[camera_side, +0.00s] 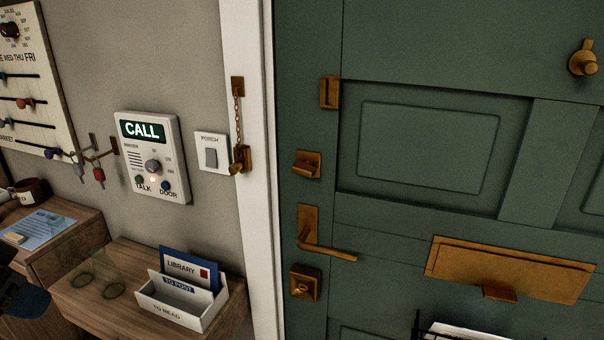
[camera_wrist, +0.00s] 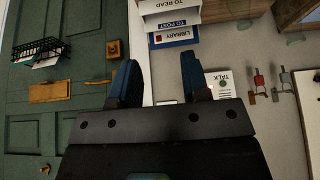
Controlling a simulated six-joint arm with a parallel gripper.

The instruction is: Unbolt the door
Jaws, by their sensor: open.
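The green door (camera_side: 420,220) fills the right of the side view and the left of the wrist view (camera_wrist: 30,120). A brass thumb-turn fitting (camera_side: 307,164) sits near its left edge, above the brass lever handle (camera_side: 325,240). A square brass lock plate with a knob (camera_side: 304,283) is below the handle. I cannot tell which fitting is the bolt. A brass chain (camera_side: 238,105) hangs on the white frame, apart from the brass catch (camera_side: 329,92) on the door. My gripper (camera_wrist: 162,72) is open and empty, with blue fingers; its edge shows at the side view's lower left.
A brass letter slot (camera_side: 510,268) and a wire basket (camera_side: 480,334) are low on the door. Left of the frame are a switch (camera_side: 211,152), a call panel (camera_side: 153,157) and hanging keys (camera_side: 98,172). A letter tray (camera_side: 182,304) stands on the wooden shelf (camera_side: 75,310).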

